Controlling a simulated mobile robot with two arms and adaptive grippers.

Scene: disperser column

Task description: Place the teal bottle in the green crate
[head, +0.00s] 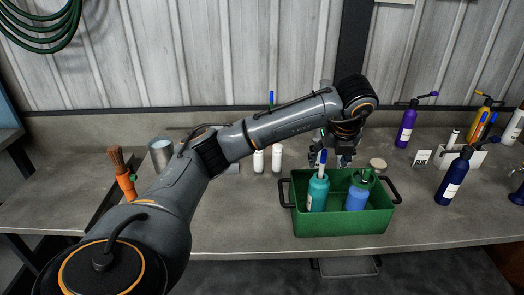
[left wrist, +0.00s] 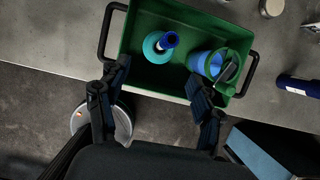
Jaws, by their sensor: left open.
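The teal bottle (head: 318,193), with a blue and white top, stands upright in the left half of the green crate (head: 342,222). In the left wrist view the teal bottle (left wrist: 154,50) is seen from above inside the crate (left wrist: 130,40). My left gripper (head: 333,155) is above and behind the crate in the head view, partly hidden by its own wrist. My right gripper is not in view.
A blue bottle with a green top (head: 357,194) stands in the crate's right half. Two white bottles (head: 268,160), a metal cup (head: 161,153) and an orange brush (head: 122,175) stand to the left. Purple (head: 406,125) and navy (head: 453,178) bottles stand right. The bench front is clear.

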